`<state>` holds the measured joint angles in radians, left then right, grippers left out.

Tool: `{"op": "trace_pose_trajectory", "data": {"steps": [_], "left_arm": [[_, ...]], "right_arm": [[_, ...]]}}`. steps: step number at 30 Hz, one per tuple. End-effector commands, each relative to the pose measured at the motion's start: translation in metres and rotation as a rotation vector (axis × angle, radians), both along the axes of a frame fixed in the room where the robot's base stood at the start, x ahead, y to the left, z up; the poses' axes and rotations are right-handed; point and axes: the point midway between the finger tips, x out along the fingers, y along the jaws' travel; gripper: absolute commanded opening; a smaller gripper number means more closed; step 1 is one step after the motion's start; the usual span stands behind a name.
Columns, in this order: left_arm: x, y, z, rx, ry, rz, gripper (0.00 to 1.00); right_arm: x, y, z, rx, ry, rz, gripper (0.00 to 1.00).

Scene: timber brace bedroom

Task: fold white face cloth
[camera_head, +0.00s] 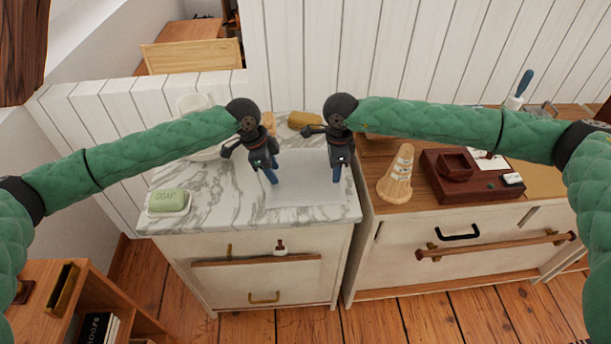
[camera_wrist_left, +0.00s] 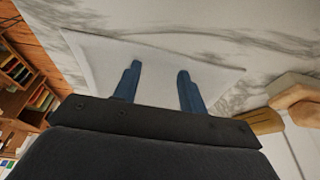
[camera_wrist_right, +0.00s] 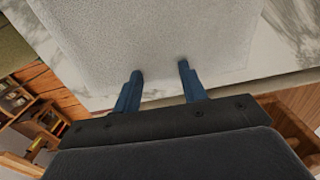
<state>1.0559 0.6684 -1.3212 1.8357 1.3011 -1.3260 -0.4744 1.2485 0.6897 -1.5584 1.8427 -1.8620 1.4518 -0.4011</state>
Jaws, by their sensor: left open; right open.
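The white face cloth (camera_head: 305,187) lies flat on the marble counter top, near its right front part. My left gripper (camera_head: 273,181) is open above the left part of the cloth, fingers pointing down. In the left wrist view the open fingers (camera_wrist_left: 157,82) show over the cloth (camera_wrist_left: 100,60), with nothing between them. My right gripper (camera_head: 336,180) is open above the cloth's right part. In the right wrist view its fingers (camera_wrist_right: 160,75) are apart over the cloth (camera_wrist_right: 150,35), near an edge. I cannot tell whether the fingertips touch the cloth.
A green soap bar (camera_head: 168,201) lies at the counter's left front. The marble counter (camera_head: 215,208) is clear between soap and cloth. To the right, a wooden cabinet top carries a cone-shaped wooden piece (camera_head: 397,175) and a dark red box (camera_head: 470,177). A yellowish object (camera_head: 303,119) lies behind the cloth.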

Motion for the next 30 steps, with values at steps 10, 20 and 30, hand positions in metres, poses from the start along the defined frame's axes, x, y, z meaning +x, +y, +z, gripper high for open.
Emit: {"op": "trace_pose_trajectory", "data": {"steps": [10,20,30], "left_arm": [[-0.0001,0.0,-0.0028,0.0,0.0,0.0,0.42],[-0.0003,-0.0001,-0.0029,0.0,0.0,0.0,0.1],[-0.0003,0.0,-0.003,0.0,0.001,0.0,0.0]], "right_arm": [[0.0002,-0.0001,-0.0027,0.0,0.0,0.0,0.42],[0.0,-0.0002,-0.003,0.0,0.0,0.0,0.1],[-0.0001,-0.0002,-0.0033,-0.001,0.001,0.0,0.0]]}}
